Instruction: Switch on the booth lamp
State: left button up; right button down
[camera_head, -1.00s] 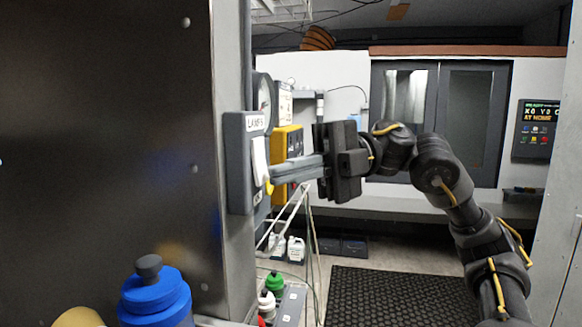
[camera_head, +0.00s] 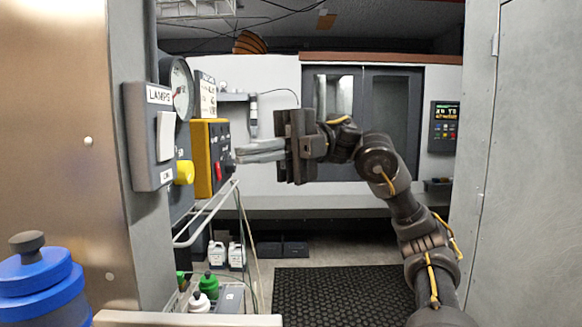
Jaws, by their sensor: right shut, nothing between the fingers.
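The grey switch box (camera_head: 138,150) marked "LAMPS" is fixed to the panel edge at the left of the head view. Its white rocker switch (camera_head: 166,136) shows uncovered, and its upper end seems to stand out more than its lower end. A small label sits under the rocker. My right gripper (camera_head: 239,153) is shut and empty. It points left, to the right of the switch box and clear of it. The lamp itself cannot be made out, but the metal panel at the left looks brightly lit. My left gripper is out of view.
A yellow control box (camera_head: 203,158) and a yellow knob (camera_head: 184,172) are just behind the switch box, with a round gauge (camera_head: 179,88) above. A blue bottle (camera_head: 42,285) stands at front left. A wire rack (camera_head: 207,215) and small bottles are below. A black mat (camera_head: 335,290) covers clear floor.

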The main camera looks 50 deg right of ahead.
jog(key=d+b, duration=0.1)
jog(key=d, duration=0.5)
jog(key=shift+s+d+f, duration=0.15)
jog(key=shift+s+f, duration=0.05)
jog(key=shift+f, duration=0.15)
jog(key=shift+w, duration=0.1)
